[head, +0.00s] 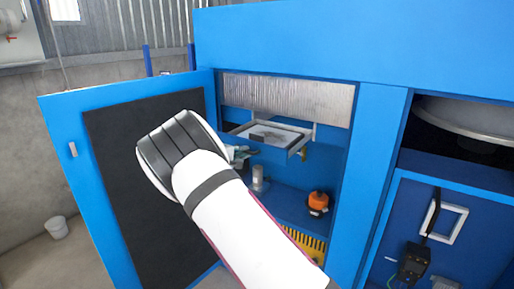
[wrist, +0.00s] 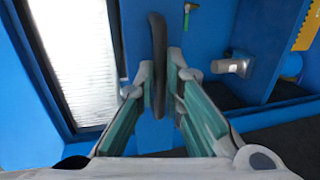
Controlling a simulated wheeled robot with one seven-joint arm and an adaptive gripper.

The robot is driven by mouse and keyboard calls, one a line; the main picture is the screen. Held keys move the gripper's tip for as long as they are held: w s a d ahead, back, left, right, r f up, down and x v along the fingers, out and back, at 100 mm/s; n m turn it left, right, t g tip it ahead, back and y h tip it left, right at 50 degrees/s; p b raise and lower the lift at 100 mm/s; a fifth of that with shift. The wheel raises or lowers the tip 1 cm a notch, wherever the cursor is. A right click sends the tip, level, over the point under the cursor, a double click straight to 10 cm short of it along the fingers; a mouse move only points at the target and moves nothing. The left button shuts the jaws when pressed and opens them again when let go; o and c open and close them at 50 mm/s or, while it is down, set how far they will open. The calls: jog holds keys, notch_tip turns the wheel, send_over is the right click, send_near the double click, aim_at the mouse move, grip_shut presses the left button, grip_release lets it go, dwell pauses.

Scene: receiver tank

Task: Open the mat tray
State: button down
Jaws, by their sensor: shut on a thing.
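The mat tray (head: 289,149) is a shallow tray with a dark rim and a pale inside holding a grey patch. It sits in the cabinet opening below a silver ribbed panel (head: 290,97). My gripper (head: 243,152) is at the tray's front left in the head view, partly hidden by my wrist. In the wrist view, my gripper's fingers (wrist: 160,88) are shut on a dark bar-like handle (wrist: 158,50), which stands in front of a blue face. A pale surface with a dark edge shows left of it.
A blue door (head: 58,140) with a black inner panel stands open at left. Below the tray are a metal cylinder (head: 259,180), an orange object (head: 318,202) and a yellow grille (head: 308,243). The cylinder also shows in the wrist view (wrist: 233,66). A drum-like part (head: 470,115) is at right.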

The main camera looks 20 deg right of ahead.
jog(key=shift+f+p+v, duration=0.25)
jog(key=shift+p+v, duration=0.05)
jog(key=shift+v, duration=0.85)
jog(key=shift+f+p+v, duration=0.25)
jog(key=shift+p+v, duration=0.05)
jog(key=shift+v, duration=0.85)
jog(key=shift+a, duration=0.1)
jog(key=c, duration=1.7)
grip_release()
jog(key=v, duration=1.2)
